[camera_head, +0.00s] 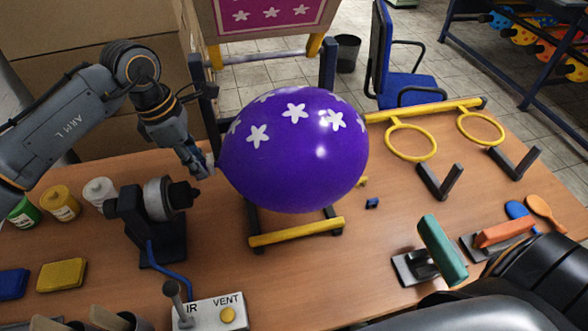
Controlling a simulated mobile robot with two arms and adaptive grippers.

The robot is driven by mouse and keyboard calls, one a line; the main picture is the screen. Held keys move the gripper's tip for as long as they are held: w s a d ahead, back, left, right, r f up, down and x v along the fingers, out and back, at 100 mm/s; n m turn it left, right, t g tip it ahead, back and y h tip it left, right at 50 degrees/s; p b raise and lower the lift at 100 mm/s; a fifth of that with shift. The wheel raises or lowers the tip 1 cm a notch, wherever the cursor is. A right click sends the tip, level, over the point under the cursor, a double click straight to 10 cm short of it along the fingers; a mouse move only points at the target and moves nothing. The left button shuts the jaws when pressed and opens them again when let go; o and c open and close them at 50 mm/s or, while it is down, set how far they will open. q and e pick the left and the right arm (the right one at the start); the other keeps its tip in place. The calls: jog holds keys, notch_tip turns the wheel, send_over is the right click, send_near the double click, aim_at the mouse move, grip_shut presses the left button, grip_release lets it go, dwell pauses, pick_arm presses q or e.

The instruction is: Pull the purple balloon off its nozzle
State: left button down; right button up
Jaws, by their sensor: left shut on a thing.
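The purple balloon (290,155) is inflated and has white stars printed on it. It sits over the middle of the table, its neck end pointing left. My left gripper (208,168) is shut on the balloon's neck at that end, and the fingertips partly hide the neck. The black nozzle (183,195) sticks out to the right from the grey round head of the inflator (158,200), below and left of the gripper. The nozzle tip looks bare and apart from the balloon. My right arm shows at the lower right; its gripper is out of view.
A control box (212,313) with a lever and yellow button stands at the front. A yellow-barred frame (295,232) is under the balloon. Yellow rings (412,142) stand at right. Teal (442,250) and orange (503,232) handled tools lie front right. Ink jars (60,203) stand left.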

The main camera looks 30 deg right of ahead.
pick_arm(q)
notch_tip(320, 180, up, 10)
jog(key=p, duration=0.3)
jog(key=shift+f+p, duration=0.2)
jog(key=shift+p, duration=0.1)
jog(key=shift+f, duration=0.1)
